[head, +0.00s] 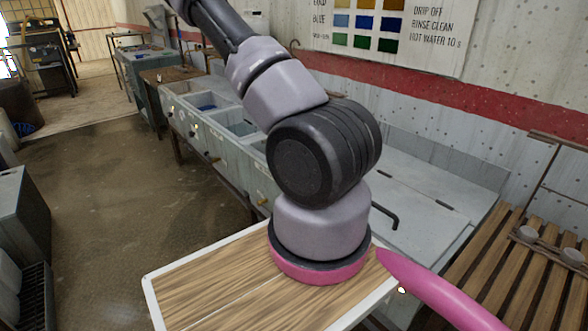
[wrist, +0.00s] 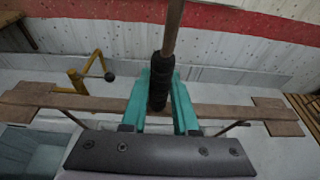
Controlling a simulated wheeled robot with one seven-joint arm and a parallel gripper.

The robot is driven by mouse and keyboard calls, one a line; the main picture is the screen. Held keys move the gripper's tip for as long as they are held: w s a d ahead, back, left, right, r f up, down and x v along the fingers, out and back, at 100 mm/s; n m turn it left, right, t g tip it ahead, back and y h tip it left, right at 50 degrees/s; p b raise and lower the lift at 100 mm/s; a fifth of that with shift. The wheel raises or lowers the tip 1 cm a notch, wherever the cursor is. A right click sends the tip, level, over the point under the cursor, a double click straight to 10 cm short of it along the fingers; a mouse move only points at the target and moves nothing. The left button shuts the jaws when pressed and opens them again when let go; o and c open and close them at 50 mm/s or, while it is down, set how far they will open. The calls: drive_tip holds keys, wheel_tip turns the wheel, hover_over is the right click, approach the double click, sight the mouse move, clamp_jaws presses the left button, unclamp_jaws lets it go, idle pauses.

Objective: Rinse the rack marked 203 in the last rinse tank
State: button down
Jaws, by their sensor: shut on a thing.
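In the wrist view my gripper (wrist: 160,92) has teal fingers shut around the black grip (wrist: 160,80) of an upright stem. A flat rusty-brown bar (wrist: 225,111) with wider end plates runs crosswise behind the fingers, apparently part of the held rack. No number 203 is readable, and the rack's lower part is hidden. In the head view a row of grey rinse tanks (head: 228,148) runs along the wall. Some open compartments show, partly hidden by my arm. I cannot tell which tank is last. My gripper is outside the head view.
A yellow pipe (wrist: 76,82) with a black knob stands left of my gripper. A wooden slatted bench (head: 520,270) is at the right. A colour chart (head: 385,25) hangs on the wall. Grey cabinets (head: 22,225) stand at left; the floor (head: 120,190) between is clear.

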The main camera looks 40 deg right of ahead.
wheel_tip(320, 180, down, 16)
drive_tip(key=shift+r, duration=0.15)
idle(0.6)
drive_tip(key=shift+a, duration=0.15)
drive_tip(key=shift+a, duration=0.65)
drive_tip(key=shift+d, duration=0.1)
drive_tip(key=shift+d, duration=1.5)
idle(1.8)
